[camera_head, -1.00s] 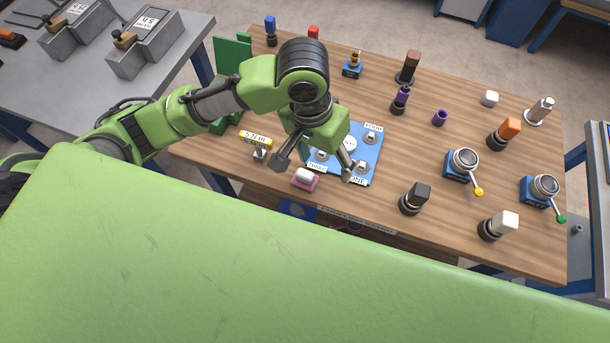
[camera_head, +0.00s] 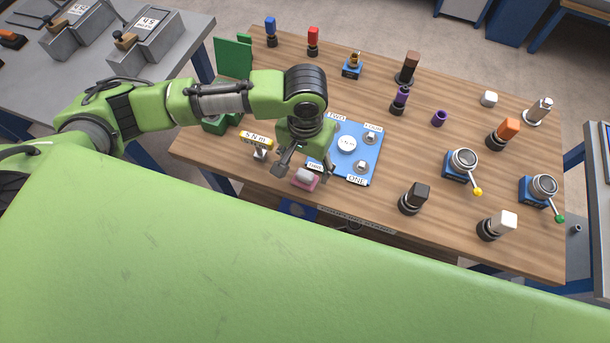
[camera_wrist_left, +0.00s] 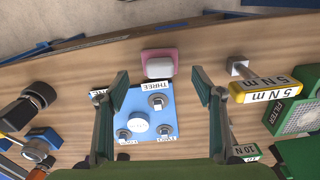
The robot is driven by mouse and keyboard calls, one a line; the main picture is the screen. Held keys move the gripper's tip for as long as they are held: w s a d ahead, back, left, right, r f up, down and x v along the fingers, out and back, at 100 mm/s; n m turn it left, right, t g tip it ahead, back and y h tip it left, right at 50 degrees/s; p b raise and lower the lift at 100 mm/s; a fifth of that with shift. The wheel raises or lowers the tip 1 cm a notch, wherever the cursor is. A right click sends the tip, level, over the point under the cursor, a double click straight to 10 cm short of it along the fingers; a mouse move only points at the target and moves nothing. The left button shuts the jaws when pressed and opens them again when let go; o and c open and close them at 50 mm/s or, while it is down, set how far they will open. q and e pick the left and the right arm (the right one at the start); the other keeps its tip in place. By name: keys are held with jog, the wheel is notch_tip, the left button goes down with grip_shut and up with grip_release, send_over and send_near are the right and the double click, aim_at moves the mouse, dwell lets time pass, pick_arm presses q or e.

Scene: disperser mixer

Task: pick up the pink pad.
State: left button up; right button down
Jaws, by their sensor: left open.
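The pink pad (camera_head: 303,183) lies near the front edge of the wooden table, with a white block (camera_head: 304,175) on top of it. In the left wrist view the pad (camera_wrist_left: 146,53) shows near the top middle, its white top facing the camera. My left gripper (camera_head: 299,172) is above the pad's area in the head view, with its fingers pointing down. In the wrist view its fingers (camera_wrist_left: 158,84) are spread wide apart with nothing between them, and the pad lies ahead of them, not touched. My right gripper is not in view.
A blue plate (camera_head: 368,169) with labelled studs lies right beside the pad. A yellow 5 N m block (camera_head: 255,138) stands to its left on a post. A black-topped post (camera_head: 415,197) stands further right. The table's front edge is close to the pad.

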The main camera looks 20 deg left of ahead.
aim_at(305, 174)
pick_arm(q)
notch_tip(305, 174, down, 4)
jog(key=shift+f+p, duration=0.25)
jog(key=shift+p, duration=0.1)
jog(key=shift+s, duration=0.1)
jog(key=c, duration=1.2)
jog(key=shift+r, duration=0.1)
jog(key=shift+r, duration=0.55)
jog(key=w+d+r+b, duration=0.1)
jog(key=w+d+r, duration=0.2)
jog(key=r, duration=0.1)
jog(key=w+d+r+b, duration=0.1)
jog(key=w+d+r, duration=0.2)
jog(key=r, duration=0.1)
jog(key=w+d+r+b, duration=0.2)
jog(key=w+d+r, duration=0.1)
jog(key=w+d, duration=0.1)
jog(key=shift+r, duration=0.4)
jog(key=shift+o, duration=0.7)
